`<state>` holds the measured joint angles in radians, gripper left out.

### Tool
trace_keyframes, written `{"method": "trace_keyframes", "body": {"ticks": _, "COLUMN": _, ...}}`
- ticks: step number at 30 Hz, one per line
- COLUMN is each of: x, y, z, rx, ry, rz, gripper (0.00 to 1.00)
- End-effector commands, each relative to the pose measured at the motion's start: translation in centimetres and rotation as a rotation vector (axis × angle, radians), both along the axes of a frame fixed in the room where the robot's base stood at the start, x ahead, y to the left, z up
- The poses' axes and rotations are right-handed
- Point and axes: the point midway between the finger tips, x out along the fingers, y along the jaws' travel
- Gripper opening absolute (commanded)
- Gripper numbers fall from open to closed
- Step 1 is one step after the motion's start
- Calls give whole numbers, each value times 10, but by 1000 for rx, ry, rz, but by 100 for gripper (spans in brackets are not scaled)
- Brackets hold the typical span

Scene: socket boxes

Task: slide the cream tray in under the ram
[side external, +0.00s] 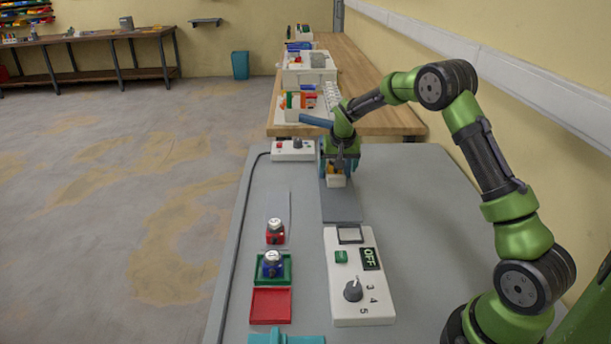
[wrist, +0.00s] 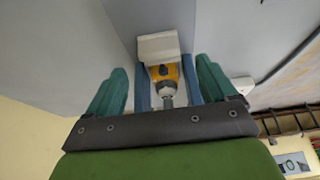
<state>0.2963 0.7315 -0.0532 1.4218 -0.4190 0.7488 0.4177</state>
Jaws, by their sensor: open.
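The cream tray (side external: 336,182) stands at the near end of the blue-framed press, on the dark grey strip (side external: 341,205). In the wrist view the cream tray (wrist: 158,46) shows with a yellow-orange part (wrist: 163,74) that has a silvery top. My gripper (side external: 337,170) is over the tray, its jaws pointing down. In the wrist view my gripper (wrist: 161,66) is open, with teal fingers standing apart on either side of the yellow part. Blue bars show between fingers and part. The press's blue lever (side external: 315,121) sticks out left. The ram is hidden behind my gripper; contact with the tray cannot be told.
A cream control box (side external: 358,300) with a dial and an OFF display stands in front. Left of it are a red part (side external: 275,235), a blue part (side external: 271,266) on a green tray, and an empty red tray (side external: 271,305). A small switch box (side external: 292,150) stands behind.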

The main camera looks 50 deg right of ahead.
Motion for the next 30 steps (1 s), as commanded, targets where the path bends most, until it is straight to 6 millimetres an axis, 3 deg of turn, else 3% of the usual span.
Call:
{"method": "trace_keyframes", "body": {"ticks": 9, "x": -21, "y": 22, "z": 75, "rx": -2, "ry": -5, "rz": 1, "gripper": 85}}
{"method": "trace_keyframes", "body": {"ticks": 15, "x": -31, "y": 31, "z": 106, "rx": -2, "ry": -4, "rz": 2, "gripper": 85}}
{"method": "trace_keyframes", "body": {"ticks": 21, "x": -35, "y": 34, "z": 118, "rx": -1, "ry": -2, "rz": 0, "gripper": 85}}
{"method": "trace_keyframes", "body": {"ticks": 30, "x": -35, "y": 35, "z": 119, "rx": -1, "ry": -1, "rz": 0, "gripper": 85}}
